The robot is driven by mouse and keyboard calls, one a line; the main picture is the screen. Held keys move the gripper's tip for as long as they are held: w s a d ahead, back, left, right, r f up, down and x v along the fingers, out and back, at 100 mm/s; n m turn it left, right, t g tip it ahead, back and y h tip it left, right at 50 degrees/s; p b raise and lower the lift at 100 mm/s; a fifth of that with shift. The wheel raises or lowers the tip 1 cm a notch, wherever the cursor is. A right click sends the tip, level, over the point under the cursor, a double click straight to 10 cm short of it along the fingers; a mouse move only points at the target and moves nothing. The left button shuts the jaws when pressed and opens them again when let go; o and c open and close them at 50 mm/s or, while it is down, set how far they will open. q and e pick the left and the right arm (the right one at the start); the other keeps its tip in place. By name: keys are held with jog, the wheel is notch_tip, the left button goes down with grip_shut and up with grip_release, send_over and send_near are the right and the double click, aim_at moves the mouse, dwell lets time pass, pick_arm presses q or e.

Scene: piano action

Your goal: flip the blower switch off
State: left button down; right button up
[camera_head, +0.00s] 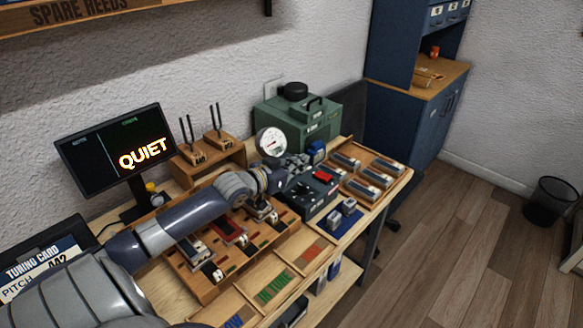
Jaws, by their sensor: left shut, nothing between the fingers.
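A dark control box (313,201) sits on the workbench, with a red switch (323,177) on its top face. I cannot tell from here which way the switch is tipped. A green machine (302,122) with a black cap and handle stands behind the box, and a round white gauge (271,142) shows in front of it. My left gripper (299,162) is shut and empty, over the far left part of the control box, a little beyond and left of the red switch. Whether it touches the box is unclear. My right gripper is out of view.
A wooden rack (206,288) of reed blocks lies under my left arm. A tray (394,171) of metal blocks is right of the control box, and a blue mat (335,232) lies in front. A monitor (114,147) reading "QUIET" and tuning forks (217,118) stand behind.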

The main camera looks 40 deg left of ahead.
pick_arm(q)
jog(key=shift+v, duration=1.55)
jog(key=shift+a, duration=0.1)
